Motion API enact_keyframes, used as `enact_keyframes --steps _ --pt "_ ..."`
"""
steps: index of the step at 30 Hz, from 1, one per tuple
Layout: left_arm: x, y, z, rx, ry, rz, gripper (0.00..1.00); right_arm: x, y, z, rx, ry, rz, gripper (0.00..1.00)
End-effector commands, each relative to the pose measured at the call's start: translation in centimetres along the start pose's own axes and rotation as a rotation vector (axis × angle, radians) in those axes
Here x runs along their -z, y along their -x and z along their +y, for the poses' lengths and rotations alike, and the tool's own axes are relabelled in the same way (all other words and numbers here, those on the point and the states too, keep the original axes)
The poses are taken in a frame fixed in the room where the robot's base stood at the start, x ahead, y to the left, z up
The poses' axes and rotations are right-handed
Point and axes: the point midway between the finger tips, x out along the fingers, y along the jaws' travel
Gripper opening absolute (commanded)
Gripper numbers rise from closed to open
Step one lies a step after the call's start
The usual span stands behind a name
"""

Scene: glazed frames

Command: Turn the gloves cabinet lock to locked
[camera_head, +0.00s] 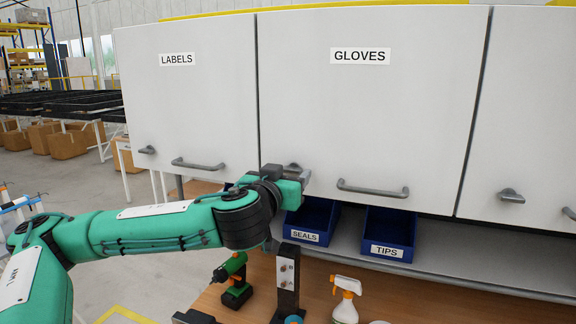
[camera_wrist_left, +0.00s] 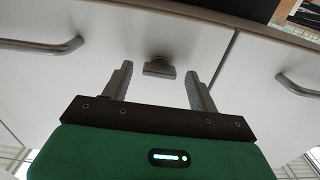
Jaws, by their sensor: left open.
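The gloves cabinet (camera_head: 370,110) is the middle white door, labelled GLOVES, and it is shut. Its lock (camera_wrist_left: 159,67) is a small grey knob with a short bar that looks roughly level in the left wrist view. In the head view my gripper mostly hides the lock. My left gripper (camera_head: 298,176) is at the door's lower left corner. In the left wrist view the left gripper (camera_wrist_left: 159,72) is open, with one finger on each side of the lock and visible gaps to it. Whether the fingertips reach past the knob is hard to tell. My right gripper is not in view.
The gloves door handle (camera_head: 372,189) is right of the lock. The labels cabinet (camera_head: 190,100) and its handle (camera_head: 198,164) are on the left. Below are the blue SEALS bin (camera_head: 306,237), the TIPS bin (camera_head: 388,249), a green drill (camera_head: 234,280) and a spray bottle (camera_head: 345,300).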

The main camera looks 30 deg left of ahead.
Motion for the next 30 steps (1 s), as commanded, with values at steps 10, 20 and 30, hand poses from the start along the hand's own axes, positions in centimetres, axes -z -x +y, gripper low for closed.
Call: enact_keyframes --steps 10,20,30 --pt "-0.05 -0.6 0.0 0.0 -0.001 0.001 0.6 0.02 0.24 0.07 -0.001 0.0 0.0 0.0" --pt "-0.04 -0.58 0.0 0.0 -0.001 0.0 0.15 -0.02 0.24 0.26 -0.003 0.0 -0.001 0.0" --pt "-0.27 -0.6 0.03 0.0 -0.068 -0.002 0.15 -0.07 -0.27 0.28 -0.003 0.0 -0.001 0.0"
